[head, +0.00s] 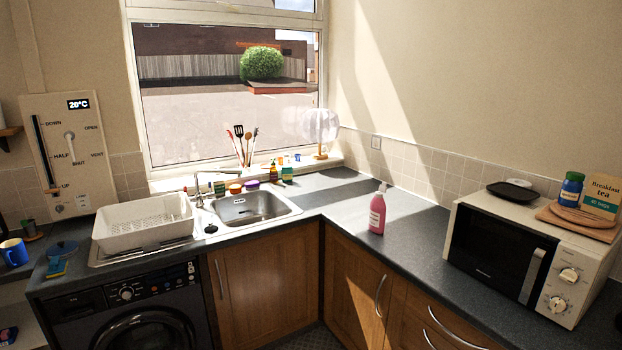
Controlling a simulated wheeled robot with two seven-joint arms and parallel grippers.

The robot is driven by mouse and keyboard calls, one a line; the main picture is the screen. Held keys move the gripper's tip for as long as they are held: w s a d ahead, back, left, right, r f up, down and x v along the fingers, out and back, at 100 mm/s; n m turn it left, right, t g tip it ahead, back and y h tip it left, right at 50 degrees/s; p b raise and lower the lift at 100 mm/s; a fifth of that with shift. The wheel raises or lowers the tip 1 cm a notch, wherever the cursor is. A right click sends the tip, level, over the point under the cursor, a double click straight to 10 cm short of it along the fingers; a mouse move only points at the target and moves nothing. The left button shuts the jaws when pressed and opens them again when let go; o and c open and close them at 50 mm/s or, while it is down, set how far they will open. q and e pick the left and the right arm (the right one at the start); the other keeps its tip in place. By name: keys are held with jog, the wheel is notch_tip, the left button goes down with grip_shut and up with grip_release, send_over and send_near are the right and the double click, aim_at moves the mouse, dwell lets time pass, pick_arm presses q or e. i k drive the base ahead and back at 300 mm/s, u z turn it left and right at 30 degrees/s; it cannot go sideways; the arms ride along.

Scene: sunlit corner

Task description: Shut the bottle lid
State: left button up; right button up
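A pink bottle (377,214) stands upright on the dark worktop (410,238), right of the sink corner and left of the microwave. It has a pale label on its front and a white top (382,187). The top is too small to tell whether its lid is open or shut. Neither of my grippers is in view, and nothing touches the bottle.
A white microwave (560,285) stands to the right, with a blue jar (571,187) and boards on top. The sink (250,207) and white dish rack (143,225) are to the left. The worktop around the bottle is clear.

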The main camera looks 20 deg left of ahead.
aim_at(382, 188)
jog(key=u, duration=0.15)
jog(key=i, duration=1)
jog(key=u, duration=0.4)
jog(key=i, duration=1.15)
jog(key=u, duration=0.5)
